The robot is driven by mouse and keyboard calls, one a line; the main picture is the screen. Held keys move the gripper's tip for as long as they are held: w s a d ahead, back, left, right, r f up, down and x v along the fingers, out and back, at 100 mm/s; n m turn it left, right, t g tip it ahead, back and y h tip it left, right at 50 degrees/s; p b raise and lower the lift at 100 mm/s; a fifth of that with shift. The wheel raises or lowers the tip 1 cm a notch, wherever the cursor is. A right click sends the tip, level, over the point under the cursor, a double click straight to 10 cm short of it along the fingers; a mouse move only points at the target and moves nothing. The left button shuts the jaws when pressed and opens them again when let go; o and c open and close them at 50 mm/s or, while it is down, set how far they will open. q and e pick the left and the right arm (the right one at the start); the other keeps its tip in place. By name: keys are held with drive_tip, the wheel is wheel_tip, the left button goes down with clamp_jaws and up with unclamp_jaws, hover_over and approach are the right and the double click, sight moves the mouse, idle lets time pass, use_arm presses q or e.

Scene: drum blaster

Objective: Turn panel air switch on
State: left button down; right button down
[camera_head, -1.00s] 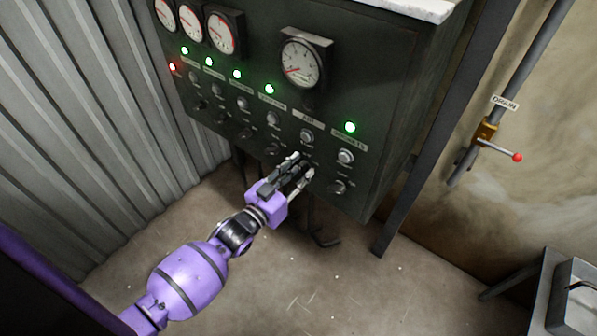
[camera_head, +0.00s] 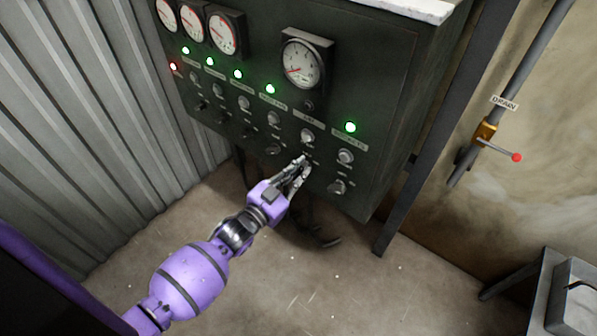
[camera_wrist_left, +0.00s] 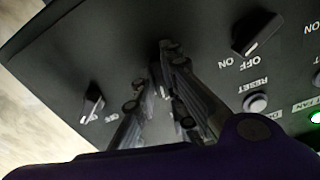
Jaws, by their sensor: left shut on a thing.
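The dark control panel (camera_head: 385,110) carries a row of knob switches below round buttons and labels. The air column has a dark lamp and a round button (camera_head: 307,136) under the large gauge. My left gripper (camera_head: 303,165) is at the switch position below that button, its fingers brought together there. In the left wrist view the gripper (camera_wrist_left: 165,80) is closed at the panel face, and its fingers hide the air switch, so its setting cannot be read. The neighbouring knobs stand clear on either side: the right-end switch (camera_wrist_left: 92,103) and the fan switch (camera_wrist_left: 256,33). My right gripper is not in view.
Several green lamps (camera_head: 350,127) and one red lamp (camera_head: 173,67) glow on the panel. A large gauge (camera_head: 303,62) sits above the air column. A drain valve with a red-tipped lever (camera_head: 500,150) is on the right wall. The floor (camera_head: 300,280) below is mostly open.

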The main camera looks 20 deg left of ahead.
use_arm(q)
drive_tip(key=m, duration=0.4)
drive_tip(key=shift+w+r+m, duration=0.1)
drive_tip(key=shift+r+m, duration=0.1)
drive_tip(key=shift+m, duration=0.1)
drive_tip(key=m, duration=0.3)
drive_tip(key=shift+d, duration=0.1)
drive_tip(key=shift+m, duration=0.7)
drive_tip(key=c, duration=1.8)
unclamp_jaws()
drive_tip(key=shift+f, duration=0.1)
